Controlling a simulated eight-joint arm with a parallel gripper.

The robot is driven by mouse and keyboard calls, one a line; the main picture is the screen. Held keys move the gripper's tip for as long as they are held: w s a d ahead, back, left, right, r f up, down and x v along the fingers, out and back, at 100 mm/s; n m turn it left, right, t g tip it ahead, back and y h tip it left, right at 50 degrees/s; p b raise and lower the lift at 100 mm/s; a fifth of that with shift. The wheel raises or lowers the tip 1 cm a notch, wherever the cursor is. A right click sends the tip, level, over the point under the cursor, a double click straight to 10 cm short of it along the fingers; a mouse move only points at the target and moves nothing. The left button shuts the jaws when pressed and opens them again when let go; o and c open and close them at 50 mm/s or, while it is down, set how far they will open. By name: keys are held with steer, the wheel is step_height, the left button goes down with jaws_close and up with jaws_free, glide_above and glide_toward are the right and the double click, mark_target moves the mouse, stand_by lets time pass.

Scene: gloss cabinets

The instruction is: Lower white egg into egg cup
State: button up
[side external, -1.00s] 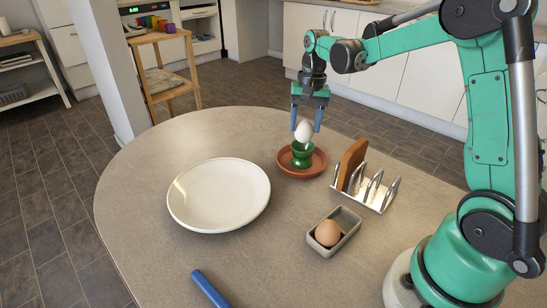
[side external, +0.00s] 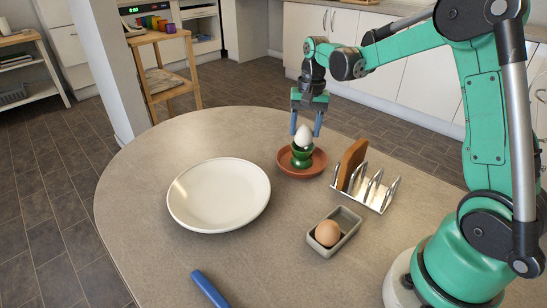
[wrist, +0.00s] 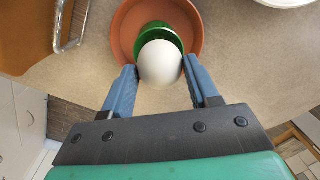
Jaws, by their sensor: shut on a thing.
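The white egg (side external: 304,136) is upright between the blue fingers of my gripper (side external: 306,130), which is shut on it. The green egg cup (side external: 302,159) is directly below, and the egg's lower end is at its mouth. I cannot tell whether the egg touches the cup. The cup stands on a terracotta saucer (side external: 284,165). In the wrist view the egg (wrist: 160,63) sits between the two fingertips and covers much of the cup (wrist: 158,31); the cup's green rim shows behind it.
A metal toast rack (side external: 378,192) with brown toast (side external: 351,164) stands close to the right of the saucer. A white plate (side external: 218,196) lies to the left. A grey dish (side external: 348,226) holds a brown egg (side external: 328,233) in front. A blue handle (side external: 210,289) lies at the front edge.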

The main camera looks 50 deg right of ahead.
steer(key=shift+f, duration=1.05)
stand_by(0.4)
steer(key=o, duration=0.9)
step_height(320, 180, up, 5)
steer(key=shift+s+d+r, duration=0.1)
steer(key=shift+d+r, duration=0.05)
steer(key=shift+r, duration=0.05)
steer(key=s+a+n+t, duration=0.2)
steer(key=s+a+n, duration=0.1)
steer(key=a, duration=0.1)
steer(key=s+a+r+n+t, duration=0.1)
steer(key=s+a+n+t, duration=0.1)
steer(key=s+a+n, duration=0.1)
steer(key=s+a+r+n+t, duration=0.1)
steer(key=s+a+n+t, duration=0.2)
steer(key=a, duration=0.2)
steer(key=shift+s+a+r+n+h, duration=0.2)
steer(key=shift+s+a+n+h, duration=0.1)
steer(key=shift+a+h, duration=0.1)
